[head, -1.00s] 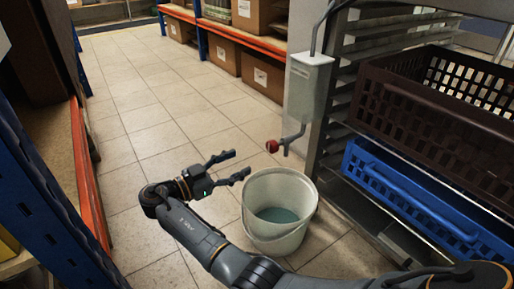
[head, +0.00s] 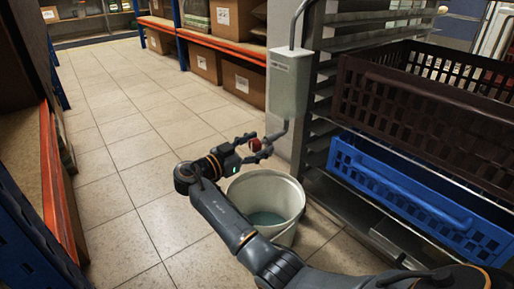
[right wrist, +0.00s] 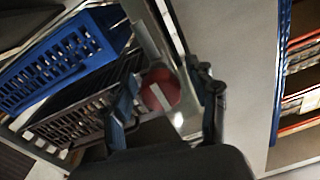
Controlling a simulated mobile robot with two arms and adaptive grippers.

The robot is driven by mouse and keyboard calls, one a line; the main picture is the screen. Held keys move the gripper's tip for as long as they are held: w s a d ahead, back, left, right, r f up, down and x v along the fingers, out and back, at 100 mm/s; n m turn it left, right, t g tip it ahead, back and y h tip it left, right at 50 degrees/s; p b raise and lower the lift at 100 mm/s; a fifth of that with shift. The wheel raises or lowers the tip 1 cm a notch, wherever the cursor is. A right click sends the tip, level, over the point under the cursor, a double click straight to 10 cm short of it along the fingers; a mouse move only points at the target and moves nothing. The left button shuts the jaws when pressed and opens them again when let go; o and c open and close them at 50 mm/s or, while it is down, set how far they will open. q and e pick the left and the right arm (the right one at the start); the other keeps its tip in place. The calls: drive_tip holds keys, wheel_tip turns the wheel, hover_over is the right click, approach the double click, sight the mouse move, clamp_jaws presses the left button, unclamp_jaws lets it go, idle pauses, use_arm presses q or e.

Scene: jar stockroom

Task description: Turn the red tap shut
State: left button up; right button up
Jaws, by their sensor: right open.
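The red tap (head: 255,145) is a small round knob on a pipe below a grey-green wall box. My right gripper (head: 257,148) is open, with its fingers on either side of the knob. In the right wrist view the red knob (right wrist: 160,90) has a pale bar across its face and sits between the two open fingers (right wrist: 165,105). I cannot tell whether the fingers touch it. A white bucket (head: 290,233) with bluish water stands on the floor below the tap, partly hidden by my right arm. My left gripper is not in view.
The wall box (head: 289,82) is fixed beside a metal rack holding a dark brown crate (head: 420,115) and a blue crate (head: 400,190). Shelves with cardboard boxes (head: 243,80) stand behind. The tiled floor (head: 120,130) to the left is clear.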

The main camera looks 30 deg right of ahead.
drive_tip(key=c, duration=1.2)
drive_tip(key=shift+f+m+b, duration=0.2)
drive_tip(key=shift+m+b, duration=0.1)
drive_tip(key=shift+b, duration=0.4)
drive_tip(key=m+b, duration=0.3)
drive_tip(key=b, duration=0.2)
drive_tip(key=shift+m, duration=0.8)
drive_tip(key=shift+r+m+b, duration=0.15)
drive_tip(key=shift+m+b, duration=0.25)
drive_tip(key=shift+m, duration=0.6)
drive_tip(key=m, duration=0.4)
drive_tip(key=shift+r+m, duration=0.1)
drive_tip(key=shift+m, duration=0.2)
drive_tip(key=m, duration=0.3)
drive_tip(key=m+g, duration=0.1)
drive_tip(key=m, duration=0.2)
drive_tip(key=shift+m+h, duration=0.3)
